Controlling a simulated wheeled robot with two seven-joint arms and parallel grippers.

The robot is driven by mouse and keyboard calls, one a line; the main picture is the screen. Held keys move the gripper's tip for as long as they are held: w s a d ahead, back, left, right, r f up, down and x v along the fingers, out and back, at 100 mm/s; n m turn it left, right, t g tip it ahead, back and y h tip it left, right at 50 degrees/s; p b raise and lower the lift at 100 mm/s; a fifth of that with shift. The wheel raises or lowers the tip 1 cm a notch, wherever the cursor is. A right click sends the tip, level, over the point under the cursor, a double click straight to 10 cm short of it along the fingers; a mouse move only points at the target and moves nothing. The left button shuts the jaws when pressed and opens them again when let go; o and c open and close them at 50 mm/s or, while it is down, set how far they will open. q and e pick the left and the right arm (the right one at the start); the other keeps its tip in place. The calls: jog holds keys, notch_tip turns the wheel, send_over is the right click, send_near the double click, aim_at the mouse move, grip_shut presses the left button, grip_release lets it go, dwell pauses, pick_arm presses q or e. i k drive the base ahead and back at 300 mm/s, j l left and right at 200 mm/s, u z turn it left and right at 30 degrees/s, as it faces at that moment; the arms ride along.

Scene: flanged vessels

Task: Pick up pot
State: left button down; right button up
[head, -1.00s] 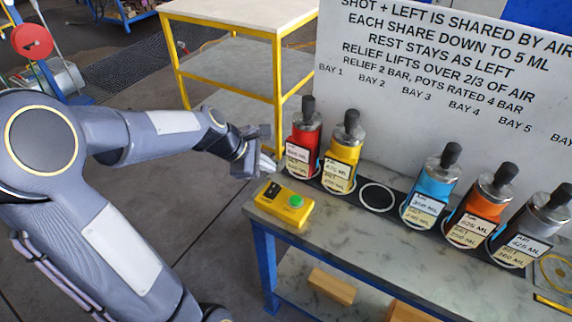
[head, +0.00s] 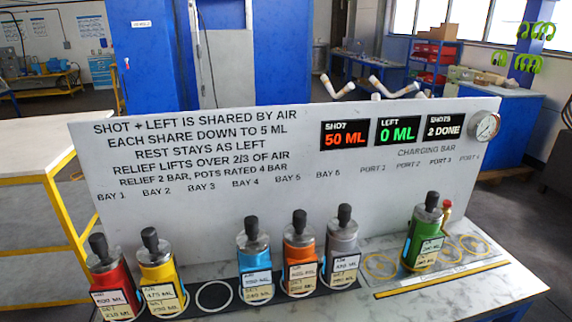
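Several pots with black knobs and paper labels stand upright on the bench. In the head view a red pot (head: 109,277) and a yellow pot (head: 160,272) are at the left. A blue pot (head: 254,262), an orange pot (head: 300,256) and a grey pot (head: 342,250) stand right of an empty ring (head: 214,296). A green pot (head: 424,236) stands apart at the right, below the port labels, with a small red and brass fitting (head: 446,211) behind it. Neither of my grippers shows.
A white board (head: 200,160) rises behind the pots, with displays reading SHOT 50 ML (head: 345,135), LEFT 0 ML (head: 397,130) and 2 DONE (head: 445,126), and a gauge (head: 485,126). Empty rings (head: 472,245) lie right of the green pot. A yellow-legged table (head: 40,150) is at the left.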

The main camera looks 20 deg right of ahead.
aim_at(423, 242)
jog(key=z, duration=1.55)
jog(key=i+l+u, duration=0.15)
jog(key=l, duration=0.25)
jog(key=i+l+u, duration=0.2)
jog(key=l, duration=0.25)
jog(key=l+u, duration=0.15)
jog(key=l, duration=0.3)
jog(key=i+l+u, duration=0.15)
jog(key=l, duration=0.3)
